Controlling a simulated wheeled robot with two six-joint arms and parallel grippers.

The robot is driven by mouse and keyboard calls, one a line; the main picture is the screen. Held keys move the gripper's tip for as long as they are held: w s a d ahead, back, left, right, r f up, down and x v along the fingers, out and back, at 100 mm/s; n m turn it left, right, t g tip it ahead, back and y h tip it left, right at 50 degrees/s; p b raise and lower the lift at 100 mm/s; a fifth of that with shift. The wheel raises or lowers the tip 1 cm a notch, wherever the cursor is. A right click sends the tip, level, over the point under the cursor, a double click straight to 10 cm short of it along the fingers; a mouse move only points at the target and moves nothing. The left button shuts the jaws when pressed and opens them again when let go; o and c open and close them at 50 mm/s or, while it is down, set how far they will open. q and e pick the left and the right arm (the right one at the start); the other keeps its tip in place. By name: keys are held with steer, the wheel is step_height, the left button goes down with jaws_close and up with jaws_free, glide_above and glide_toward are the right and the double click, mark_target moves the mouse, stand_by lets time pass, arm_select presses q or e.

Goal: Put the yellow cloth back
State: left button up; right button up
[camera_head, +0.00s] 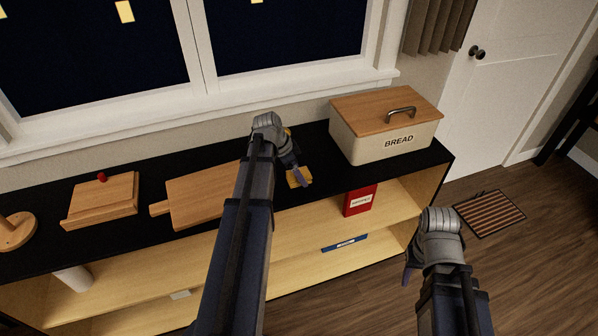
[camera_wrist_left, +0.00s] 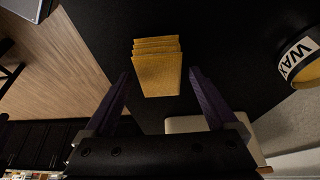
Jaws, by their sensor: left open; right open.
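The folded yellow cloth (camera_head: 299,177) lies on the black top of the shelf unit, left of the bread bin. In the left wrist view the cloth (camera_wrist_left: 157,72) shows as a stack of folds, just ahead of and between my fingertips. My left gripper (camera_head: 298,172) is over the cloth, open, with its purple fingers apart in the left wrist view (camera_wrist_left: 159,76); nothing is held. My left wrist partly hides the cloth in the head view. My right gripper (camera_head: 409,275) hangs to the right of the shelf unit, away from the cloth; its fingers are mostly hidden.
A cream bread bin (camera_head: 383,128) with a wooden lid stands right of the cloth. Cutting boards (camera_head: 198,196) lie to the left. A tin marked WAX (camera_wrist_left: 299,58) is near the left gripper. A red box (camera_head: 360,200) stands on the lower shelf (camera_head: 300,247).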

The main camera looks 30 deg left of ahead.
arm_select(q)
steer(key=p+v, duration=0.9)
steer(key=v, duration=0.2)
steer(key=shift+p, duration=0.35)
steer(key=s+d+n+g+y, duration=0.1)
steer(key=s+d, duration=0.3)
steer(key=d, duration=0.7)
steer(key=s+d+f+n+g+y, duration=0.1)
steer(key=s+d, duration=0.3)
steer(key=d, duration=0.7)
steer(key=s+d+n+g+y, duration=0.1)
steer(key=s+d, duration=0.4)
steer(key=d, duration=0.6)
steer(key=shift+d+f+n+g+y, duration=0.25)
steer(key=shift+n+g+y, duration=0.05)
steer(key=shift+n+y, duration=0.4)
steer(key=shift+c, duration=0.2)
